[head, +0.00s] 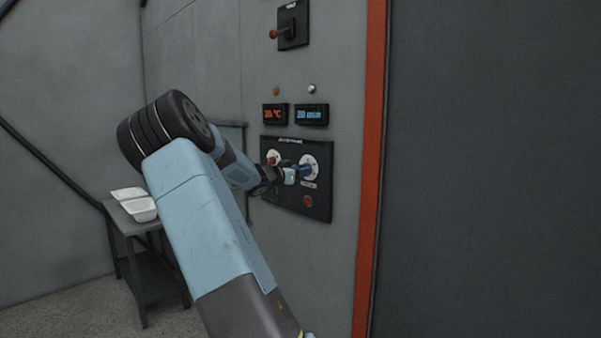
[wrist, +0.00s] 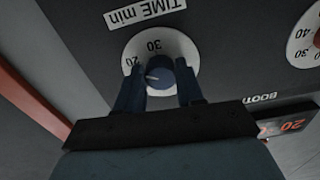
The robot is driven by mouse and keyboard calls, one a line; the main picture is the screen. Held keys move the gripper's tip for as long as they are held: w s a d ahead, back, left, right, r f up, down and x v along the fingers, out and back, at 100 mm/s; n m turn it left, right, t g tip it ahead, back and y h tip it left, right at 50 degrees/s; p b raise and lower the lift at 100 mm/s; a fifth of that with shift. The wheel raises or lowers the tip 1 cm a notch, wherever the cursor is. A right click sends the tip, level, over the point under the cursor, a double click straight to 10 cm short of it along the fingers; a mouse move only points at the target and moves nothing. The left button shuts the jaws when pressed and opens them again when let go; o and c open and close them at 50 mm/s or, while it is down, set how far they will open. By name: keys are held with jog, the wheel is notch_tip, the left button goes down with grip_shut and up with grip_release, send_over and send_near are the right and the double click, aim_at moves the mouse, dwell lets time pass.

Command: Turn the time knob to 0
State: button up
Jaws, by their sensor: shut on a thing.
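The time knob (wrist: 160,76) is blue and sits on a white dial (wrist: 184,46) under a "TIME min" label, upside down in the wrist view. Its white pointer mark is on the side of the 20; a 30 also shows. My gripper (wrist: 160,88) has a dark finger on each side of the knob and is shut on it. In the head view the white time dial (head: 315,172) is the right one on the black panel, and my gripper (head: 299,171) reaches it from the left. The blue display (head: 311,115) above appears to read 20 min.
A second dial with a red knob (head: 271,160) is left of the time knob. A red button (head: 308,201) is below, and a lever switch (head: 291,27) is high above.

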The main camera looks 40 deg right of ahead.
jog(key=n, duration=2.3)
jog(key=shift+r+n, duration=0.2)
jog(key=shift+n, duration=0.2)
dwell(0.5)
jog(key=o, duration=1)
jog(key=shift+o, duration=0.2)
jog(key=s+a, duration=0.1)
jog(key=a, duration=1.2)
jog(key=shift+a, duration=0.35)
jog(key=shift+s+f, duration=0.15)
